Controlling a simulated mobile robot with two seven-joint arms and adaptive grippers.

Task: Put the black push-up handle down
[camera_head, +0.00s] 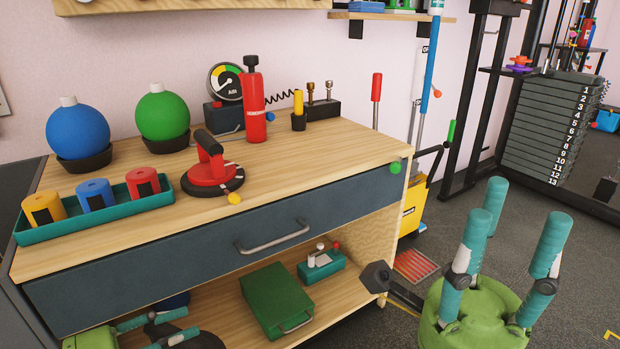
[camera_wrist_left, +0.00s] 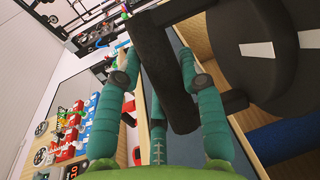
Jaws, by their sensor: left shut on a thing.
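My left gripper (camera_head: 183,323) is low at the bottom left of the head view, in front of the lower shelf. Its teal fingers are shut on the black push-up handle (camera_head: 203,341). In the left wrist view the dark grip bar (camera_wrist_left: 166,72) lies between the fingers. Its round black base (camera_wrist_left: 262,45), with white marks, is at the upper right. The head view cuts off part of the handle, and I cannot tell whether its base touches the shelf. My right gripper (camera_head: 512,215) is at the lower right, its three teal fingers spread upward, open and empty.
The lower shelf (camera_head: 228,325) holds a green case (camera_head: 277,301), a teal box (camera_head: 321,266) and a dark blue thing (camera_head: 172,302). A red push-up handle (camera_head: 211,172) stands on the crowded tabletop. A dark hexagonal-ended thing (camera_head: 377,277) is beside my right gripper.

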